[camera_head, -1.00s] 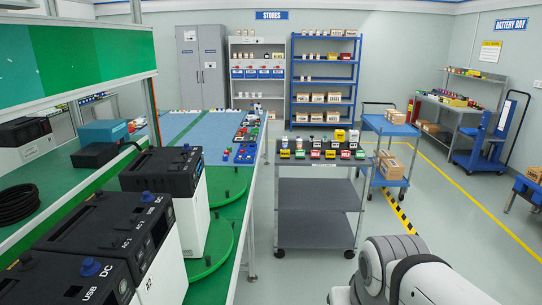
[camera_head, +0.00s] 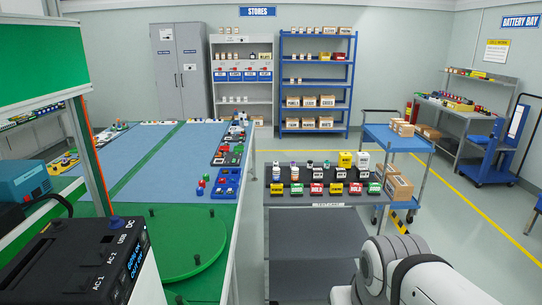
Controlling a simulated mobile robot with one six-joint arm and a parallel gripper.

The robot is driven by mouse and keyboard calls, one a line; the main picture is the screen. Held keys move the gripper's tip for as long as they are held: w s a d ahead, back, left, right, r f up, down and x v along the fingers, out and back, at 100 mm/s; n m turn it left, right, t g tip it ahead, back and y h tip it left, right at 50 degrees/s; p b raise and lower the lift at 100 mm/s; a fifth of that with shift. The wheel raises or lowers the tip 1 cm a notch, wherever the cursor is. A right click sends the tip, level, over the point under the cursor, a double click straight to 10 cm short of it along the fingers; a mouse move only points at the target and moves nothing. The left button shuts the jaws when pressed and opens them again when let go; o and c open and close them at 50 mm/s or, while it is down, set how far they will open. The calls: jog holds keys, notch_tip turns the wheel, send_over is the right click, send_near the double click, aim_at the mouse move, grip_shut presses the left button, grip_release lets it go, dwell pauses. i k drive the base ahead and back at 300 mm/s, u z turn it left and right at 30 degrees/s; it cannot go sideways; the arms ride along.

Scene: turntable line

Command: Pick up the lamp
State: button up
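I cannot pick out a lamp for certain in this view. Small red and blue knob-like pieces (camera_head: 203,185) stand on the workbench (camera_head: 160,165), close to its right edge, too small to tell what they are. More small parts in dark trays (camera_head: 228,158) lie along the same edge. My gripper is out of view. Only a white and grey part of my arm shows at the bottom right, in front of the grey cart.
A grey cart (camera_head: 318,232) with small bottles, coloured labelled blocks and a cardboard box stands ahead. A black-topped power unit (camera_head: 75,262) is at the near left, beside a green turntable (camera_head: 175,245). A blue trolley (camera_head: 395,140) stands behind the cart. Open floor lies to the right.

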aim_at(276, 171)
jog(key=i, duration=2.6)
